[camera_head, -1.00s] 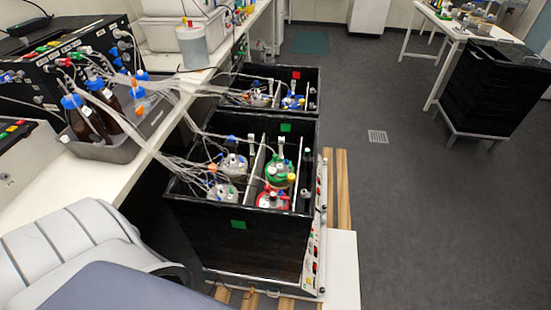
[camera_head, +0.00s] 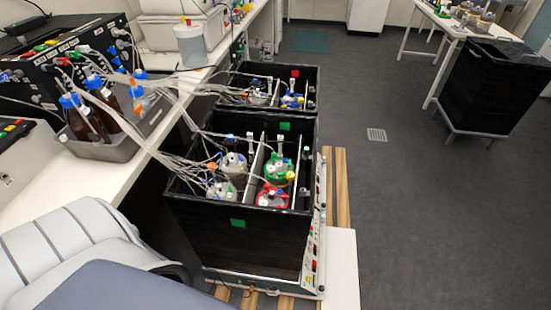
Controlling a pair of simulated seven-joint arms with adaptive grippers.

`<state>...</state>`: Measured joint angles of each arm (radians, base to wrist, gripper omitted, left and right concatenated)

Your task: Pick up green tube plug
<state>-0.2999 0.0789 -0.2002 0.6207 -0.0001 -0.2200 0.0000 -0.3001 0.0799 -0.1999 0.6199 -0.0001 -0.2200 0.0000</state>
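A green-lidded vessel (camera_head: 278,172) stands in the right half of the near black box (camera_head: 240,245). Small tubes and fittings rise from its lid, with a small yellow piece (camera_head: 291,177) at its right. A small greenish tip (camera_head: 279,138) shows on an upright tube behind the lid. It is too small to tell whether this is the green tube plug. Neither of my grippers is in view.
A red-lidded vessel (camera_head: 272,197) stands in front of the green one, and two pale-lidded vessels stand to the left. Clear tubing (camera_head: 178,125) runs from the bench to the box. Brown bottles (camera_head: 112,108) stand in a grey tray.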

